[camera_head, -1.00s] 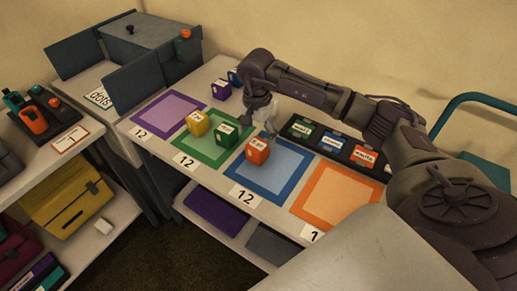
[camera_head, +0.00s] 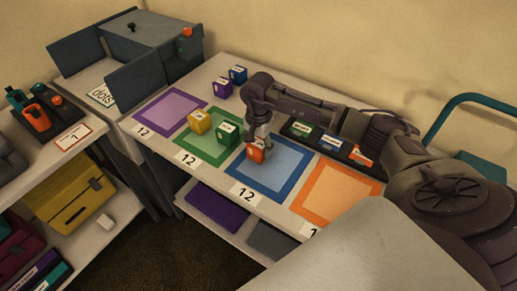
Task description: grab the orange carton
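The orange carton (camera_head: 255,154) stands on the blue-framed square (camera_head: 288,164), near its left corner. My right gripper (camera_head: 261,142) reaches down from above and is at the carton, with its fingers over the top and right part of it. The gripper hides part of the carton, and I cannot tell whether the fingers are closed on it. The carton appears to rest on the square. My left gripper is not in view.
A green carton (camera_head: 229,135) stands close to the left, with a yellow carton (camera_head: 199,121) beyond it. Purple (camera_head: 222,88) and blue (camera_head: 238,74) cartons stand farther back. A dark tray (camera_head: 338,146) with labelled cards lies behind. The orange-framed square (camera_head: 336,196) is empty.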

